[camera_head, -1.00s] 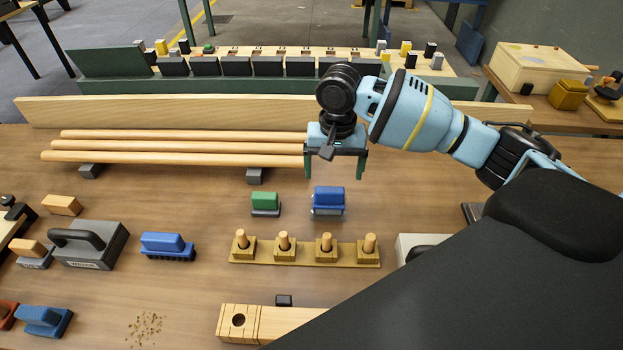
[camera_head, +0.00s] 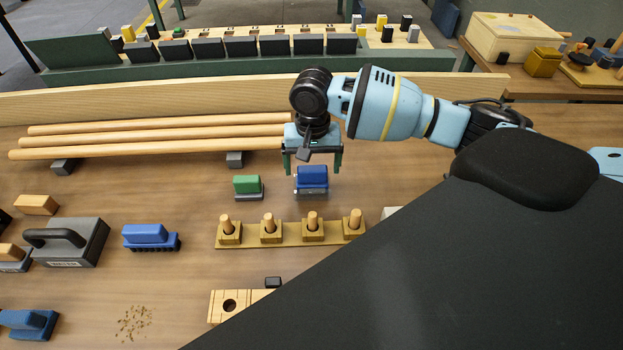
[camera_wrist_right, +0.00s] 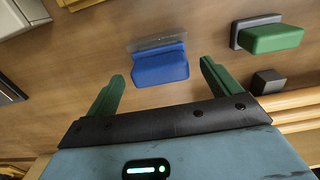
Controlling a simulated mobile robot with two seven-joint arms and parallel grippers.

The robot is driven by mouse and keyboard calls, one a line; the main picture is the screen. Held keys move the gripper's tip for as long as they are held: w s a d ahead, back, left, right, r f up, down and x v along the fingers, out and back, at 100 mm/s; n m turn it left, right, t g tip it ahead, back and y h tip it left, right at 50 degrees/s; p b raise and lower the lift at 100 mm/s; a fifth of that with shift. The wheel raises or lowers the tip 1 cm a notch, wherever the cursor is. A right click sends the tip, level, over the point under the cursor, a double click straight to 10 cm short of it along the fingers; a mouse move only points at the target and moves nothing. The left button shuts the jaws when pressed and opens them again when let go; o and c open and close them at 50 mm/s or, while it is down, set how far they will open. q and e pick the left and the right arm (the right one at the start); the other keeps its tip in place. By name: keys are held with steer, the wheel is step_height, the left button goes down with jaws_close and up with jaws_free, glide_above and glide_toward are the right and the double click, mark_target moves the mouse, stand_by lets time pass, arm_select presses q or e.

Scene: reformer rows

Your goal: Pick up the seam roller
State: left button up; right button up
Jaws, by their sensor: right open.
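A blue-handled tool (camera_head: 312,177) with a pale, shiny base sits on the workbench; it may be the seam roller, but I see no label on it. It also shows in the right wrist view (camera_wrist_right: 160,68), just beyond and between the finger line. My right gripper (camera_head: 312,165) is open and empty, pointing down above this tool, with one finger at each side of the blue handle in the picture. I cannot see contact. The gripper's green fingers also show in the right wrist view (camera_wrist_right: 161,78). My left gripper is not in view.
A green-handled block (camera_head: 247,186) lies close by on the left. A row of wooden pegs in a holder (camera_head: 290,238) stands in front. Several long wooden rods (camera_head: 160,140) lie on supports behind left. A blue brush (camera_head: 147,236) and a grey float (camera_head: 65,243) are further left.

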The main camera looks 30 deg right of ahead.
steer(key=shift+f, duration=0.95)
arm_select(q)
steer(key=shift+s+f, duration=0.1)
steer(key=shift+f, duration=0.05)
arm_select(e)
steer(key=c, duration=1.1)
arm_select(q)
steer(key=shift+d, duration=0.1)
arm_select(e)
steer(key=shift+r, duration=0.2)
